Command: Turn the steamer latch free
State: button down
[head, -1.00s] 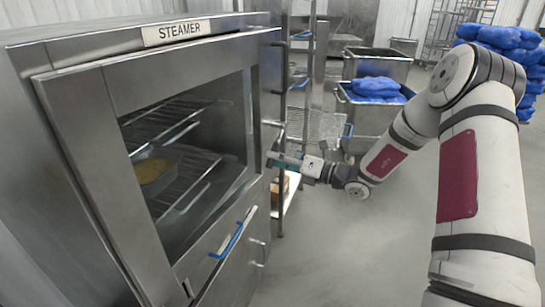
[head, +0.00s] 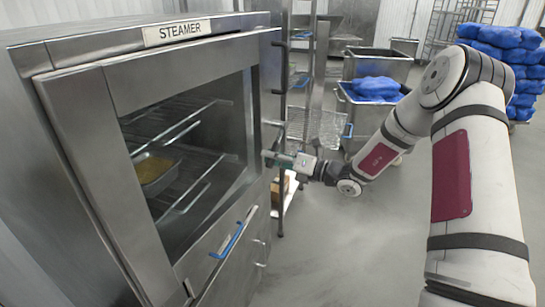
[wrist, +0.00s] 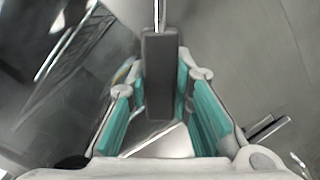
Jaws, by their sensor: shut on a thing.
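The steamer (head: 192,75) stands at the left of the head view, its glazed door (head: 90,140) closed as far as I can see. My gripper (head: 270,158) is at the right edge of the door, roughly mid-height. In the wrist view my gripper (wrist: 160,108) has its teal finger pads on both sides of a dark grey latch handle (wrist: 158,70) and is shut on it. In the head view the gripped part of the latch is too small and covered to make out.
A pan of yellow food (head: 150,170) sits on a wire rack inside the steamer. A blue handle (head: 227,240) is on the lower front. Steel bins (head: 365,120) and stacked blue bags (head: 505,50) stand behind. The floor (head: 330,250) before the steamer is clear.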

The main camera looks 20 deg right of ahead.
aim_at(255, 136)
jog(key=shift+r, duration=0.1)
jog(key=shift+s+a+r+m+p, duration=0.3)
jog(key=shift+r+m+p, duration=0.1)
jog(key=shift+m+p, duration=0.2)
jog(key=shift+s+a+r+m+p, duration=0.15)
jog(key=shift+s+r+m+p, duration=0.1)
jog(key=shift+r+m+p, duration=0.25)
jog(key=r+m+p, duration=0.1)
jog(key=m, duration=0.1)
jog(key=shift+s+a+r+m+p, duration=0.3)
jog(key=shift+s+a+r+p, duration=0.05)
jog(key=shift+s+p, duration=0.05)
jog(key=r+m, duration=0.1)
jog(key=r+m+p, duration=0.1)
jog(key=m, duration=0.1)
jog(key=shift+s+a+r+p, duration=0.1)
jog(key=shift+s+a+p, duration=0.1)
jog(key=shift+p, duration=0.1)
jog(key=shift+r+m+p, duration=0.35)
jog(key=shift+r+m, duration=0.25)
jog(key=shift+m, duration=0.1)
jog(key=shift+w+r, duration=0.1)
jog(key=c, duration=1.4)
grip_release()
